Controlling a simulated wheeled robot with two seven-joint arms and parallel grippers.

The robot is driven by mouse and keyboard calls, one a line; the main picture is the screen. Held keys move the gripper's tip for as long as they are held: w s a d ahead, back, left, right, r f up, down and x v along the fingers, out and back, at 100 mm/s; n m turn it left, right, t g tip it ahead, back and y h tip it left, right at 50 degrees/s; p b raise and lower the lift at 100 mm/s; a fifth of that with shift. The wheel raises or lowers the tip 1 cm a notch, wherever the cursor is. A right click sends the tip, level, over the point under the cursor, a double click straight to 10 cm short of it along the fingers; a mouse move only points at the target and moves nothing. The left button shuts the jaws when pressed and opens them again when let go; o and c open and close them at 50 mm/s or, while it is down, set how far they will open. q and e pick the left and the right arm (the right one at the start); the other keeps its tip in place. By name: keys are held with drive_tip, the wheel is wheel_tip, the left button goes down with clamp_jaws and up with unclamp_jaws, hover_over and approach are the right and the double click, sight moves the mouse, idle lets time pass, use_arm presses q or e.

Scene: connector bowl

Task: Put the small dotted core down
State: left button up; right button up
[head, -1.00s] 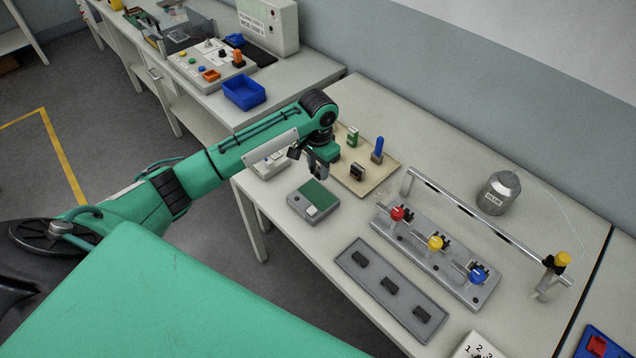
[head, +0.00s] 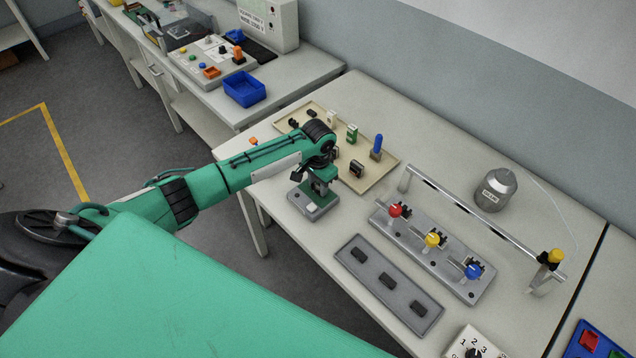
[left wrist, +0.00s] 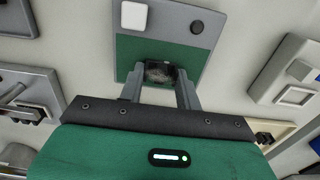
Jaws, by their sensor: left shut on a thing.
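My left gripper (head: 320,189) is over a small grey box with a green pad (head: 304,200), near the table's left edge. In the left wrist view its two fingers (left wrist: 160,76) are closed on a small dark block, the core (left wrist: 158,72). Its dots cannot be made out. The green pad (left wrist: 150,50) lies right behind the core, with a white square button (left wrist: 134,16) beside it. I cannot tell whether the core touches the pad. In the head view the gripper hides the core. My right gripper is not in view.
A beige tray (head: 376,180) with several small parts stands behind the gripper. A grey rail with red, yellow and blue knobs (head: 420,250) and a grey strip with dark blocks (head: 372,270) lie to the right. A metal canister (head: 496,190) stands farther back.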

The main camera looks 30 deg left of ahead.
sight(318, 186)
use_arm(q)
drive_tip(key=o, duration=0.8)
drive_tip(key=shift+o, duration=0.9)
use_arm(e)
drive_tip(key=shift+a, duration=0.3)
use_arm(q)
wheel_tip(318, 186, up, 12)
drive_tip(key=b, duration=0.2)
drive_tip(key=shift+r+b, duration=0.15)
drive_tip(key=shift+b, duration=0.2)
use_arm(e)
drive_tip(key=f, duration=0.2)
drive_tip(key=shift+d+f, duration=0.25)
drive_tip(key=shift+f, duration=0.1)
